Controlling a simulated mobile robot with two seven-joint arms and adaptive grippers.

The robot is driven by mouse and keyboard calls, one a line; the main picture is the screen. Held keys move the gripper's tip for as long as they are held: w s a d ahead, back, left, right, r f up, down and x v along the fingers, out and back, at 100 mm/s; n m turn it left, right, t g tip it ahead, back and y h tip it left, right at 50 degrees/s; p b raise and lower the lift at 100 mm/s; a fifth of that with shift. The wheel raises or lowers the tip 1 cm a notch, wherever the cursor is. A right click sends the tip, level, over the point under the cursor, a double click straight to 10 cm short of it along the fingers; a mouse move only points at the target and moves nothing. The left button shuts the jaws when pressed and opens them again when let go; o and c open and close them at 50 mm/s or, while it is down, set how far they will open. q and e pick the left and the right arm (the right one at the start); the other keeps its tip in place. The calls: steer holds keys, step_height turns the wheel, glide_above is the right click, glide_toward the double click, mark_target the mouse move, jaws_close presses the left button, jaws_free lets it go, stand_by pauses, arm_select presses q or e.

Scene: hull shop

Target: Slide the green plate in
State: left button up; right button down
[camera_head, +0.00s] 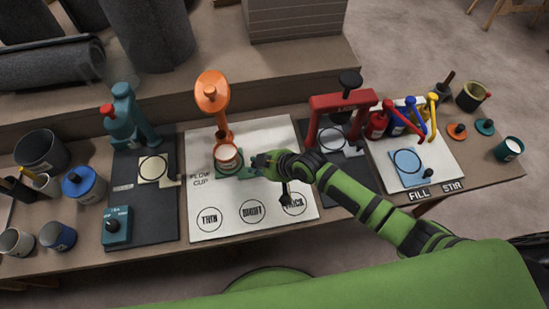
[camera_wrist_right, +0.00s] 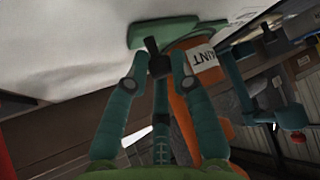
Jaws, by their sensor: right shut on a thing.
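The green plate (camera_head: 236,172) lies at the orange flow cup stand (camera_head: 212,92) on the white board, under or right beside an orange-rimmed cup (camera_head: 228,155) with a white label. My right gripper (camera_head: 260,161) reaches in from the right at the plate's right end. In the right wrist view the gripper (camera_wrist_right: 158,66) is shut on a small dark knob at the edge of the green plate (camera_wrist_right: 165,27). The orange cup (camera_wrist_right: 190,92) stands just beyond it. The cup hides part of the plate. My left gripper is in neither view.
The white board (camera_head: 270,190) has circles marked THIN, RIGHT and THICK in front. A red press (camera_head: 340,103) stands to the right and a teal device (camera_head: 125,118) to the left. Cans and pots line both bench ends. My right forearm crosses the bench's right half.

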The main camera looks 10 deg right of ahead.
steer(key=shift+w+a+r, duration=0.2)
steer(key=shift+a+r, duration=0.25)
steer(key=shift+r, duration=0.05)
steer(key=c, duration=1.1)
jaws_free()
steer(key=shift+a+f, duration=0.1)
steer(key=shift+f, duration=0.05)
steer(key=shift+s+d+f, duration=0.1)
steer(key=shift+d, duration=0.1)
steer(key=v, duration=1.2)
steer(key=shift+f, duration=0.15)
